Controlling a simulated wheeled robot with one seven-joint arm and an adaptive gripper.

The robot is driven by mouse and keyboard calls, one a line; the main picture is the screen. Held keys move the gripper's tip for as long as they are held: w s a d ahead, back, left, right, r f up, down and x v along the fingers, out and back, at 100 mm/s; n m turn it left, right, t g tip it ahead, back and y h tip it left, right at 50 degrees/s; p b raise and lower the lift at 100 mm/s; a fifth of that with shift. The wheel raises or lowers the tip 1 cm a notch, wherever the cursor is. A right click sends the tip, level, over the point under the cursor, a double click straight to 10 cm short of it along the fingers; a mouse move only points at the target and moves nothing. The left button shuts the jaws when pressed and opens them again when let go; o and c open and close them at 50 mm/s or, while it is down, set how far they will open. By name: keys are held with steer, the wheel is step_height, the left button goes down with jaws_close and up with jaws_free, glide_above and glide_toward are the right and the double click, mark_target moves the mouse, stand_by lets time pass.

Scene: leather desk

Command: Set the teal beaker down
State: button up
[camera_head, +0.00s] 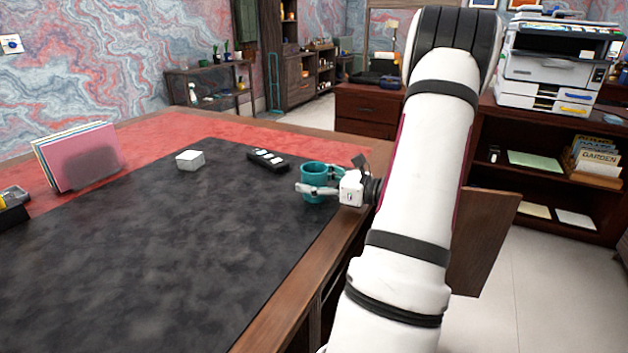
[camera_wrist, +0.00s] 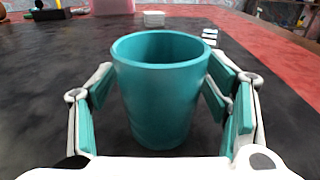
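The teal beaker (camera_head: 313,184) stands upright near the right edge of the dark leather desk top (camera_head: 180,250). My gripper (camera_head: 318,190) reaches it from the right, low along the side of the beaker. In the wrist view the teal beaker (camera_wrist: 160,95) is between the two fingers of my gripper (camera_wrist: 160,100). The beaker's rim is open and upward. I cannot tell for certain whether its base touches the desk.
A black remote-like object (camera_head: 268,160) and a small white box (camera_head: 190,160) lie left of the beaker. Upright folders (camera_head: 80,158) stand at the far left. The middle of the dark desk top is clear. The wooden desk edge (camera_head: 290,290) runs close to my arm.

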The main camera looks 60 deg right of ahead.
steer(key=shift+r, duration=0.15)
steer(key=s, duration=0.4)
steer(key=s+p, duration=0.1)
steer(key=s, duration=0.3)
steer(key=s+d+p, duration=0.1)
steer(key=s, duration=0.3)
steer(key=shift+r, duration=0.35)
